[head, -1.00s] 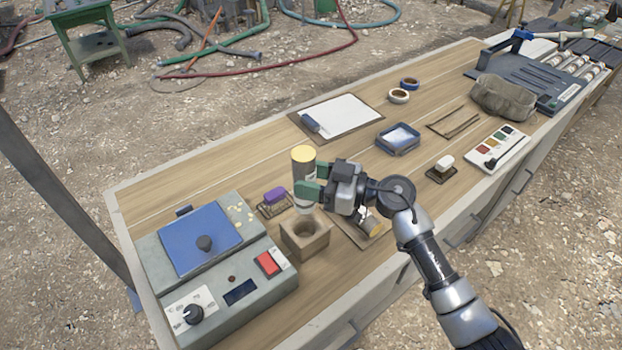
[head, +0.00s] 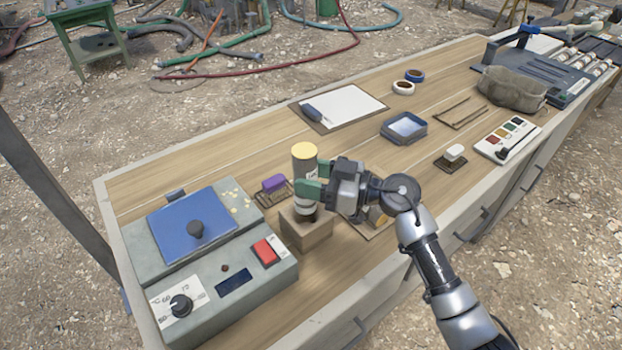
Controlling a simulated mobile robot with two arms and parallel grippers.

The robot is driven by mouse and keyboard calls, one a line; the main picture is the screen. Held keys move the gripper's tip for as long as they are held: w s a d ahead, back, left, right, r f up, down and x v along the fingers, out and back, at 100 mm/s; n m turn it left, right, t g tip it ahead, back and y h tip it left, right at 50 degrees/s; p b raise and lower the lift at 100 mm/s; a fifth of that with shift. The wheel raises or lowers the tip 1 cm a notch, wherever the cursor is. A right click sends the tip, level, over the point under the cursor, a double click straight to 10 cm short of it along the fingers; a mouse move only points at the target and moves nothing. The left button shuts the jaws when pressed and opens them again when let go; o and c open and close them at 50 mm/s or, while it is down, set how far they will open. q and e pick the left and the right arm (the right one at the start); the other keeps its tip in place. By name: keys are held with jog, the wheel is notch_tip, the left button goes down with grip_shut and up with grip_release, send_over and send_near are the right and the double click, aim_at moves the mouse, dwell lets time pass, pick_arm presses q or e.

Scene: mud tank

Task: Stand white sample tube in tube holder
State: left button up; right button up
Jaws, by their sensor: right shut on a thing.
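The white sample tube (head: 304,166) has a yellow top and stands upright in the jaws of my right gripper (head: 308,189), which is shut on it with green fingertips. The tube holder (head: 306,236) is a wooden block on the bench directly below. The tube's lower end is at the holder's top opening and hides the hole; I cannot tell how deep it sits. My left gripper is not in view.
A grey heater unit with a blue lid (head: 194,225) stands left of the holder. A purple brush (head: 274,184) lies behind it on a rack.

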jog(key=shift+f, duration=0.95)
jog(key=shift+f+b, duration=0.35)
jog(key=shift+f, duration=1.8)
jog(key=o, duration=1.3)
jog(key=shift+f, duration=0.1)
